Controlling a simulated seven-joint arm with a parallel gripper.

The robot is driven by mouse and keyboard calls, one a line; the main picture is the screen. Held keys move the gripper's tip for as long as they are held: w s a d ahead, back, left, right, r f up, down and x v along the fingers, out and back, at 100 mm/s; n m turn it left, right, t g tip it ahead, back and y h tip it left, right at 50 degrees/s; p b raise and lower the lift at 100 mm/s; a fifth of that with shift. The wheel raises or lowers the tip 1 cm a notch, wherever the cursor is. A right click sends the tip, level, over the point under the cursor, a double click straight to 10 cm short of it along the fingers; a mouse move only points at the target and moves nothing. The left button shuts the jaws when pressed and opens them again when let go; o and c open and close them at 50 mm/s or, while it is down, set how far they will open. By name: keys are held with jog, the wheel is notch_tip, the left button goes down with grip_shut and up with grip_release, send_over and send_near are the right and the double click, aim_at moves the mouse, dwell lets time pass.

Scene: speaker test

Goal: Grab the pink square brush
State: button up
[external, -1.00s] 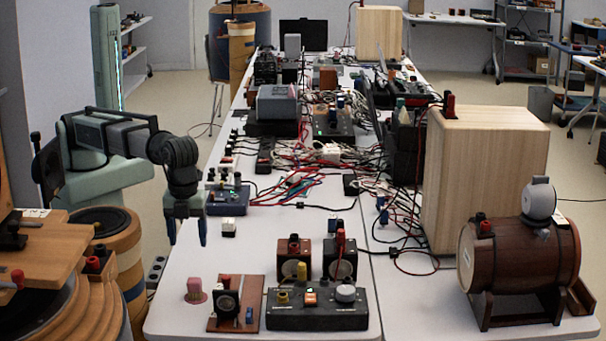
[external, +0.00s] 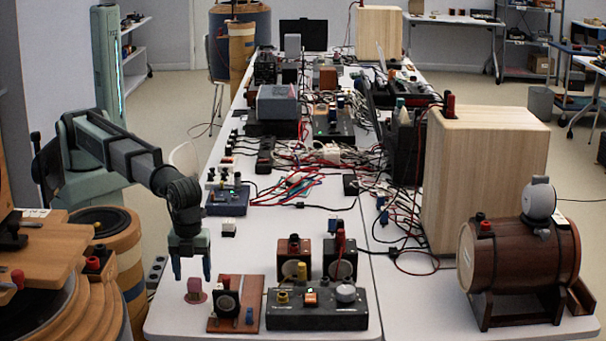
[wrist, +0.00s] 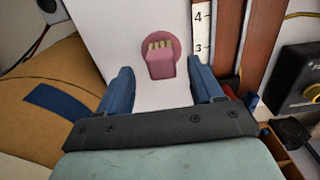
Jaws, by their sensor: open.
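The pink brush (external: 195,291) stands on the white table near its front left corner. In the wrist view the pink brush (wrist: 160,63) has a blocky pink body, a round pink base and pale yellowish tufts at one end. My gripper (external: 192,274) points down just above the brush in the external view. In the wrist view my gripper (wrist: 160,88) is open, with its two blue fingers apart. The brush lies beyond the fingertips, roughly centred between them, and nothing is held. I cannot tell the exact height left between fingertips and brush.
A black control box (external: 315,318) and small speaker boxes (external: 294,257) are farther right. A round wooden stack (external: 110,240) stands left of the table. Bare table (external: 175,318) lies in front of the brush.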

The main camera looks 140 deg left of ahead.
aim_at(194, 280)
jog(key=shift+w+f, duration=0.1)
jog(key=shift+f, duration=1.9)
jog(key=shift+c, duration=0.2)
jog(key=c, duration=1)
jog(key=shift+r, duration=0.1)
